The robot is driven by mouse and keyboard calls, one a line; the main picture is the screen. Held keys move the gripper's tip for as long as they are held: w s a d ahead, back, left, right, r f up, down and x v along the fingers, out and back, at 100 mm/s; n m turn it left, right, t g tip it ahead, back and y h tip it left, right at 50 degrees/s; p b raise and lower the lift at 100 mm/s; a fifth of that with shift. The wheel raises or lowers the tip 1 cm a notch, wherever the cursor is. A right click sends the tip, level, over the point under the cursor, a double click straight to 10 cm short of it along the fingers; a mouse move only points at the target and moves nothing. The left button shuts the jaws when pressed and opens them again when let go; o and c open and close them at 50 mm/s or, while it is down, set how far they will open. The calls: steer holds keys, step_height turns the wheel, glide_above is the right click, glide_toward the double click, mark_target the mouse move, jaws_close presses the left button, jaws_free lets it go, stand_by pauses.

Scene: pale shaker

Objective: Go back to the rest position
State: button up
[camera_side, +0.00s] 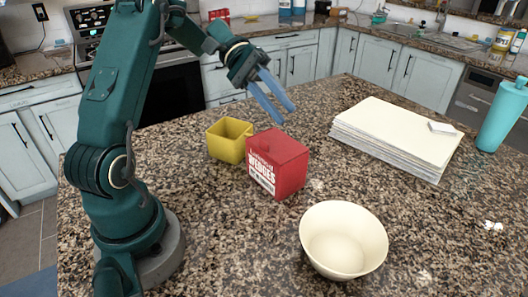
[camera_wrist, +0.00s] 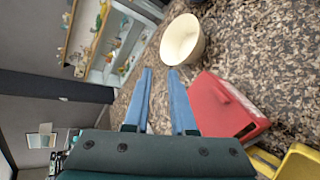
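My gripper (camera_side: 277,105) hangs in the air above the counter, over the area of the red box and the yellow container. Its two blue fingers (camera_wrist: 160,75) are apart with nothing between them in the wrist view. The red box (camera_side: 279,163), with "WEDGES" on its front, stands upright on the counter just below the fingers. It also shows to the right of the fingers in the wrist view (camera_wrist: 222,104). The gripper touches neither the box nor the yellow container.
A yellow open container (camera_side: 226,141) stands left of the red box. A cream bowl (camera_side: 343,240) sits at the front. The granite counter (camera_side: 240,245) is clear at front left.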

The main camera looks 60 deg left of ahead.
steer(key=s+d+r+m+g+y, duration=0.1)
steer(key=s+d+r+m+y, duration=0.1)
steer(key=s+d+m+y, duration=0.6)
steer(key=s+a+f+n+t+y, duration=0.1)
steer(key=s+a+f+t+y, duration=0.1)
steer(key=s+f+t+y, duration=0.2)
steer(key=shift+s+a+n+t+y, duration=0.35)
steer(key=shift+s+t, duration=0.25)
steer(key=shift+s, duration=0.25)
